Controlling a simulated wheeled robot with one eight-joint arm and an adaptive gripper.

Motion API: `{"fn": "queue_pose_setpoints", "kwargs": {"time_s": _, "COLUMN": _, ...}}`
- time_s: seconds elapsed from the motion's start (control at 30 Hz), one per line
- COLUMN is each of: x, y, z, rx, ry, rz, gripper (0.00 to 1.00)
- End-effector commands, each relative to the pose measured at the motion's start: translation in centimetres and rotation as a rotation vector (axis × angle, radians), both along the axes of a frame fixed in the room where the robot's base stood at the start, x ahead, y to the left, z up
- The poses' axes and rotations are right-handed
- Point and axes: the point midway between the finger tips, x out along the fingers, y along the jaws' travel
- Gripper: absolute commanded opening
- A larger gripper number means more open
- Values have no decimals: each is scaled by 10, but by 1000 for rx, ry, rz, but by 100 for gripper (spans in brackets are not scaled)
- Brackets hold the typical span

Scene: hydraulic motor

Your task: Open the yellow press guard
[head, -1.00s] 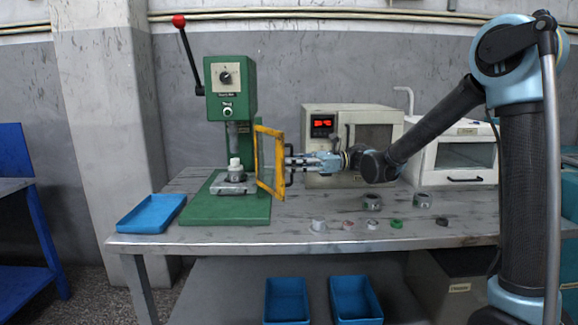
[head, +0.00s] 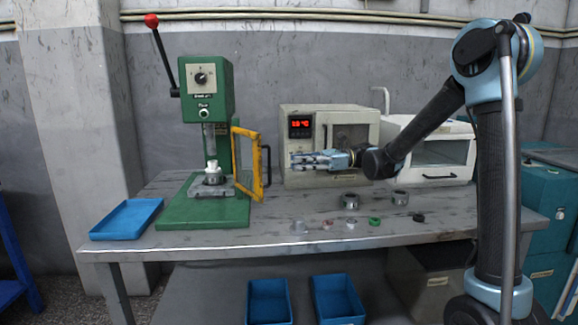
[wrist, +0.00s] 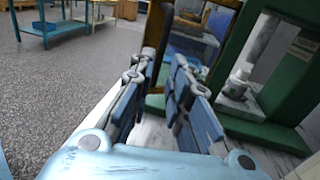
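The yellow press guard (head: 250,190) is a framed clear panel on the right side of the green press (head: 208,90). It stands swung out toward the front right, and the front of the press bed is uncovered. A dark handle (head: 267,165) is on the guard's right side. My gripper (head: 294,160) is just right of the guard, apart from it and empty. In the wrist view my gripper (wrist: 155,85) shows a gap between its two fingers, with the guard's yellow frame (wrist: 152,55) beyond them.
A blue tray (head: 100,231) lies left of the press. An oven with a red display (head: 285,150) stands behind my gripper, and a white cabinet (head: 450,165) is to its right. Several small rings, one of them green (head: 375,221), lie on the table (head: 275,243) at front right.

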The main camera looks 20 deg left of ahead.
Motion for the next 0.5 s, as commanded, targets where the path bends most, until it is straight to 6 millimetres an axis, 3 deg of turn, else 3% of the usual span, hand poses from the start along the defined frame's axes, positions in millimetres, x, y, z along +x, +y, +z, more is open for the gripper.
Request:
{"fn": "queue_pose_setpoints", "kwargs": {"time_s": 0.2, "x": 10, "y": -13, "z": 0, "rx": 0, "ry": 0, "rz": -1, "gripper": 17}}
{"fn": "queue_pose_setpoints", "kwargs": {"time_s": 0.5, "x": 12, "y": -15, "z": 0, "rx": 0, "ry": 0, "rz": -3, "gripper": 17}}
